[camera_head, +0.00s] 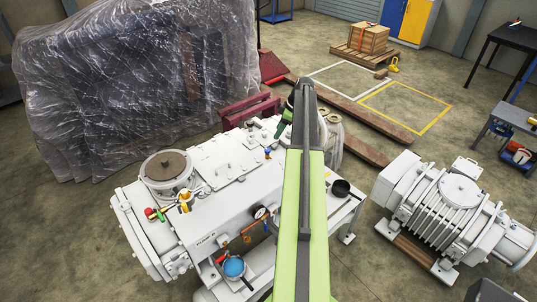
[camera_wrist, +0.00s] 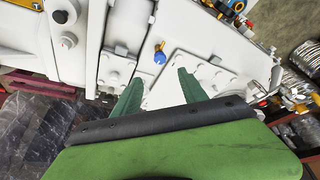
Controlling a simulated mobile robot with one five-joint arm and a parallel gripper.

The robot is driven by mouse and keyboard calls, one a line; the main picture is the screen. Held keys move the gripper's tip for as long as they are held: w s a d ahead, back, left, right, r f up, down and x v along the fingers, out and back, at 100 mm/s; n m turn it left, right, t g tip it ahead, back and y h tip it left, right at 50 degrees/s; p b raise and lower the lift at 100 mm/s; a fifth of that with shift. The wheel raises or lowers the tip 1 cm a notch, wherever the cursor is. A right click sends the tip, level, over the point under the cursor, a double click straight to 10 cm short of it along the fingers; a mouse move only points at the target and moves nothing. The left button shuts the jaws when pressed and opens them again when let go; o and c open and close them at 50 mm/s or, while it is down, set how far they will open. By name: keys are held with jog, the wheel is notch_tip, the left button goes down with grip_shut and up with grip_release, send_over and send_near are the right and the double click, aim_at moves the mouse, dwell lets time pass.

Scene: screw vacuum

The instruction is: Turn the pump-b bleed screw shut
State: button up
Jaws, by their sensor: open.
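The white pump (camera_head: 228,195) stands in the middle of the head view, with lettering on its side too small to read surely. A small blue-headed screw with a brass-coloured base (camera_wrist: 160,54) stands on the white housing in the wrist view. A small blue and yellow fitting (camera_head: 267,154) on the pump top in the head view may be the same one. No label shows which pump the screw belongs to. My gripper (camera_wrist: 160,78) is open and empty; its green fingers lie on either side below the screw, apart from it. In the head view my arm partly hides the pump.
A second white ribbed machine (camera_head: 455,212) stands on wood at the right. A blue-filled pan (camera_head: 234,267), a black pan (camera_head: 341,187) and a gauge (camera_head: 260,212) are by the pump's front. A plastic-wrapped bulk (camera_head: 130,85) stands behind left.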

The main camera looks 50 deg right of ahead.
aim_at(267, 150)
jog(key=b+x, duration=0.9)
jog(key=x, duration=0.3)
jog(key=shift+s+f+b, duration=0.1)
jog(key=shift+s+b, duration=0.05)
jog(key=shift+b, duration=0.15)
